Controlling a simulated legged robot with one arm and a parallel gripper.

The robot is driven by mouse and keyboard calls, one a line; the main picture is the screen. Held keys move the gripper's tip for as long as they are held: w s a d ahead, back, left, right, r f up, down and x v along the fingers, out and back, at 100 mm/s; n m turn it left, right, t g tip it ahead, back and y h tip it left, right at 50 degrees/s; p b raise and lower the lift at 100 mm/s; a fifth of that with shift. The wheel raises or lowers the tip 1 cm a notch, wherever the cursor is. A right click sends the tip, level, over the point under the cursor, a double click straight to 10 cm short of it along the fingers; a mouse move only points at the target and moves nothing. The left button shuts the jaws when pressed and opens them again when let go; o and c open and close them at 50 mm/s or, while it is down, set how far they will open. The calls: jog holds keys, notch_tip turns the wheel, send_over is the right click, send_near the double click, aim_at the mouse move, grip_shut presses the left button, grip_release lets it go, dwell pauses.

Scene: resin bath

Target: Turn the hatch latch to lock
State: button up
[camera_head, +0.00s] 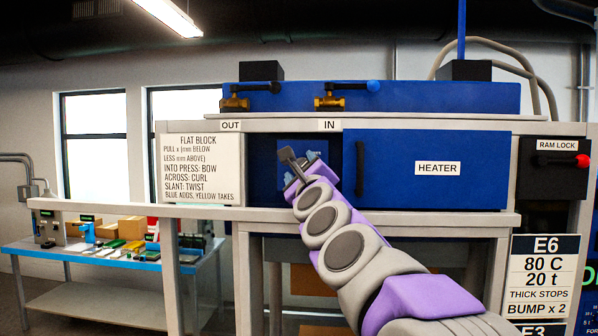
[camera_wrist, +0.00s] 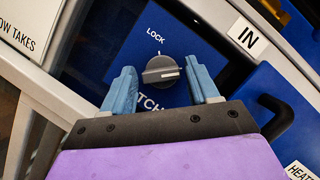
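The hatch latch is a dark grey round knob (camera_wrist: 161,70) with a raised grip bar on a blue hatch panel (camera_wrist: 140,42). A pale line on the bar points right in the wrist view, away from the LOCK label (camera_wrist: 155,36) above it. My gripper (camera_wrist: 160,66) is open, with one blue finger on each side of the knob. A gap shows on both sides, and the fingers hold nothing. In the head view, my gripper (camera_head: 303,165) is in front of the hatch panel (camera_head: 262,168), below the IN label, and hides the knob.
A blue HEATER door (camera_head: 430,170) with a black upright handle (camera_head: 360,168) is just right of the hatch. A white sign (camera_head: 201,169) is on the left. A grey rail (camera_head: 150,208) runs in front. Brass valves (camera_head: 330,102) sit above.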

jog(key=shift+d, duration=0.4)
jog(key=c, duration=0.3)
jog(key=shift+a, duration=0.4)
jog(key=c, duration=0.4)
jog(key=shift+d, duration=0.1)
jog(key=shift+c, duration=0.8)
